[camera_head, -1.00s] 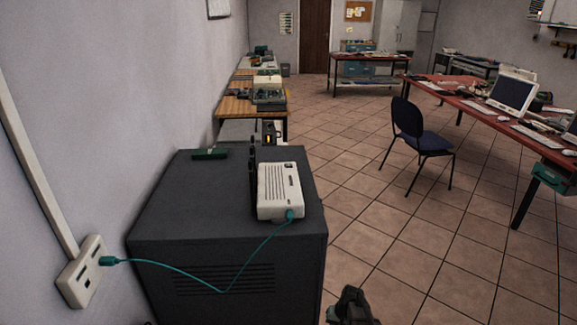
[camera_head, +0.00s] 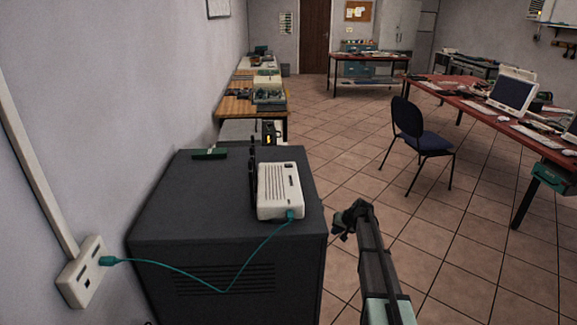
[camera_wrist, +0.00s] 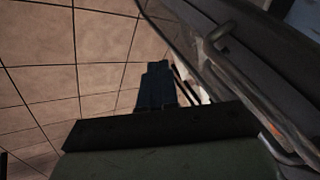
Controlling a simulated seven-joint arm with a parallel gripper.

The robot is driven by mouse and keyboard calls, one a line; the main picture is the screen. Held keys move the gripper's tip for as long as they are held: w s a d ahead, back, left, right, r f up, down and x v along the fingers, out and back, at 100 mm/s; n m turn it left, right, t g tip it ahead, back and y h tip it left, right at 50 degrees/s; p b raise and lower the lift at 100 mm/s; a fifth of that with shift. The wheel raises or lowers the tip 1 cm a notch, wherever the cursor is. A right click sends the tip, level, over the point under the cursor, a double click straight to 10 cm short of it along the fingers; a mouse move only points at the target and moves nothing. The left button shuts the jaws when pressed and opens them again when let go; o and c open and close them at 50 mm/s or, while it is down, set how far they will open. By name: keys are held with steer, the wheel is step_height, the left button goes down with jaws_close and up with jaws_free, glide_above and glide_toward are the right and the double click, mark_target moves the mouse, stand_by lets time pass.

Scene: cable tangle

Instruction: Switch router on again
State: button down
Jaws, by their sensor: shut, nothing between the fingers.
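The white router (camera_head: 279,190) lies on top of the dark grey cabinet (camera_head: 165,205), with dark antennas along its left side and a small dark mark near its far end. A teal cable (camera_head: 180,268) runs from the router's near end, hangs over the cabinet's front and ends in a plug at the white wall socket (camera_head: 82,272). My gripper (camera_head: 341,228) is right of the cabinet, apart from the router, above the floor. In the wrist view its fingers (camera_wrist: 157,85) are together and empty. Whether the router is lit cannot be seen.
A small green object (camera_head: 210,154) lies at the cabinet's back left. The wall is close on the left. A blue chair (camera_head: 420,135) and a red-topped table (camera_head: 470,100) with computers stand to the right. The tiled floor between is clear.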

steer(key=w+a+r+n+t, duration=0.15)
steer(key=w+r, duration=0.25)
steer(key=r, duration=0.4)
steer(key=w+a+r+m, duration=0.15)
steer(key=w+r, duration=0.25)
steer(key=r, duration=0.5)
step_height(320, 180, up, 26)
steer(key=n+y, duration=0.1)
steer(key=y, duration=0.1)
glide_above(291, 165)
steer(key=shift+a+r+t, duration=0.1)
steer(key=shift+r+t, duration=0.05)
steer(key=shift+t, duration=0.1)
steer(key=shift+f, duration=4.4)
steer(key=shift+f, duration=0.1)
steer(key=shift+f, duration=0.35)
